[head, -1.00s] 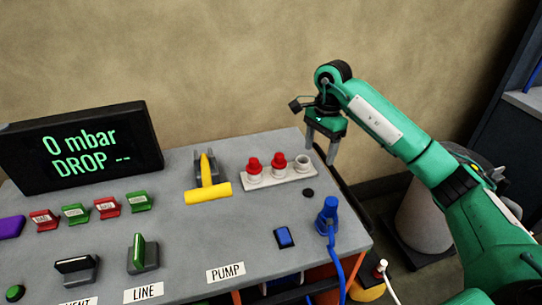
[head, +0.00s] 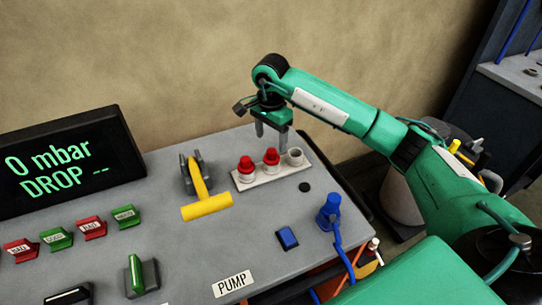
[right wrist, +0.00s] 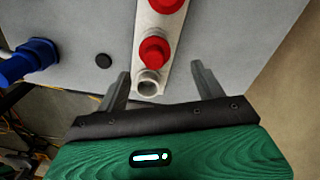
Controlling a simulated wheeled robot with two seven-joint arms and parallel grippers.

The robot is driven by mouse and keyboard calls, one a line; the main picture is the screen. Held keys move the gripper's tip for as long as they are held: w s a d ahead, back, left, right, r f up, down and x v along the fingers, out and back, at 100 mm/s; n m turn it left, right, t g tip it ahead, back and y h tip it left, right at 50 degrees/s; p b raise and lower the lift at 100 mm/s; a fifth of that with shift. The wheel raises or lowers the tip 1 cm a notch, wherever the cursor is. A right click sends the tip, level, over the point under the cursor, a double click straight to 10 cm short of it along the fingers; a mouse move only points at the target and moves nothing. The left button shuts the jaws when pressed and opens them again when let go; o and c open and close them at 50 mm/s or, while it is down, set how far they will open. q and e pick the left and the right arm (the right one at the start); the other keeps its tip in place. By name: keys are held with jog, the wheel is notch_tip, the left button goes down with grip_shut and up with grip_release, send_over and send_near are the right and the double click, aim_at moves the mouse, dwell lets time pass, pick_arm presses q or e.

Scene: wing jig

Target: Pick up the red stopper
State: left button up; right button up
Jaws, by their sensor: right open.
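Two red stoppers sit upright in a pale rack on the grey console. The left one (head: 246,164) and the middle one (head: 271,156) fill two of its holders; the right holder (head: 295,156) is empty. My right gripper (head: 272,134) is open and empty, above and just behind the rack. In the right wrist view the fingers (right wrist: 164,84) stand apart on either side of the empty holder (right wrist: 149,83), with the nearer red stopper (right wrist: 154,51) just beyond the fingertips. The other red stopper (right wrist: 166,4) is cut by the top edge. My left gripper is not in view.
A yellow T-handle (head: 206,207) stands left of the rack. A blue plug (head: 329,212) with a cable and a blue button (head: 287,238) are at front right. A black display (head: 66,165) stands at left. The wall (head: 150,50) is behind.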

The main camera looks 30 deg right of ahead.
aim_at(272, 150)
jog(key=shift+s+f, duration=0.2)
jog(key=shift+f, duration=0.15)
jog(key=f, duration=0.1)
jog(key=f+p, duration=0.2)
jog(key=shift+s+f, duration=0.25)
jog(key=shift+f, duration=0.6)
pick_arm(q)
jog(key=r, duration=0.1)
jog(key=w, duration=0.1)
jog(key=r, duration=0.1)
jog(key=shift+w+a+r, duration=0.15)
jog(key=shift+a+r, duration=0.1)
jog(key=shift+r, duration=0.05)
pick_arm(e)
jog(key=c, duration=1.1)
jog(key=shift+o, duration=0.2)
jog(key=shift+r, duration=0.1)
